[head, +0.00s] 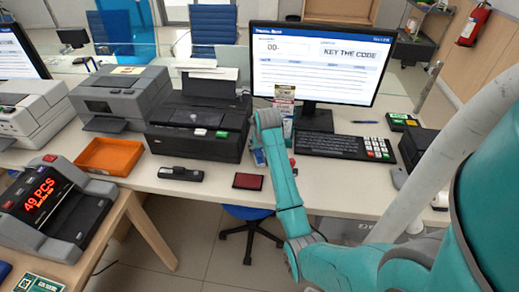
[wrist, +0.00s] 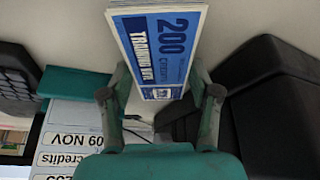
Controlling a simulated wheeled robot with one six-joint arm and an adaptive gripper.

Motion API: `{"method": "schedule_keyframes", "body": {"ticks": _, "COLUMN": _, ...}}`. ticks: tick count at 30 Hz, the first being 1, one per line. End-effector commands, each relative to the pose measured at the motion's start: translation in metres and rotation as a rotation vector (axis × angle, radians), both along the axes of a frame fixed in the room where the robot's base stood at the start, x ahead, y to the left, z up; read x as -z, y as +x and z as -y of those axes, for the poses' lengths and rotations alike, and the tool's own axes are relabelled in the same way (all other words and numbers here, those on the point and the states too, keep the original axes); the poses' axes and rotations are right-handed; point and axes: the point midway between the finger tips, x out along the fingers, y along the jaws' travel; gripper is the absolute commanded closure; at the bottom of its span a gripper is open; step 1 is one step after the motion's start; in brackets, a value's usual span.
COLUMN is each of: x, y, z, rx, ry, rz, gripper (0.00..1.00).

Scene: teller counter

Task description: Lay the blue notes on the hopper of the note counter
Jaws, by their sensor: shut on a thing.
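The blue notes (wrist: 160,45), a stack with a pale edge marked 200 credits, are between the fingers of my gripper (wrist: 160,84) in the wrist view. My gripper is shut on them. In the head view my gripper (head: 258,157) hangs above the counter, right of the black printer, and the notes are mostly hidden there. The note counter (head: 75,215) stands at the lower left, with red lit text reading 49 PCS. Its hopper is hard to make out at this angle.
An orange tray (head: 108,156), a black printer (head: 200,125) and a grey machine (head: 118,97) stand left of my gripper. A red pad (head: 248,181) and a black stapler-like item (head: 181,174) lie at the front edge. A monitor (head: 315,65) and keyboard (head: 343,146) are right.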

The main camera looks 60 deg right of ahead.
Motion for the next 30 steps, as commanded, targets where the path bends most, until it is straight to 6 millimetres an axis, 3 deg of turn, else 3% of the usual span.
{"method": "schedule_keyframes", "body": {"ticks": 3, "x": 0.003, "y": 0.0, "z": 0.0, "rx": 0.0, "ry": 0.001, "rz": -0.001, "gripper": 0.73}}
{"method": "schedule_keyframes", "body": {"ticks": 4, "x": 0.003, "y": 0.0, "z": 0.0, "rx": 0.0, "ry": 0.0, "rz": 0.0, "gripper": 0.33}}
{"method": "schedule_keyframes", "body": {"ticks": 6, "x": 0.002, "y": 0.0, "z": 0.0, "rx": 0.0, "ry": 0.0, "rz": 0.0, "gripper": 0.16}}
{"method": "schedule_keyframes", "body": {"ticks": 7, "x": 0.002, "y": 0.0, "z": 0.0, "rx": 0.0, "ry": 0.0, "rz": 0.0, "gripper": 0.13}}
{"method": "schedule_keyframes", "body": {"ticks": 20, "x": -0.005, "y": -0.001, "z": -0.001, "rx": 0.0, "ry": -0.001, "rz": 0.001, "gripper": 0.13}}
{"method": "schedule_keyframes", "body": {"ticks": 30, "x": -0.062, "y": -0.017, "z": -0.017, "rx": 0.0, "ry": -0.003, "rz": 0.003, "gripper": 0.13}}
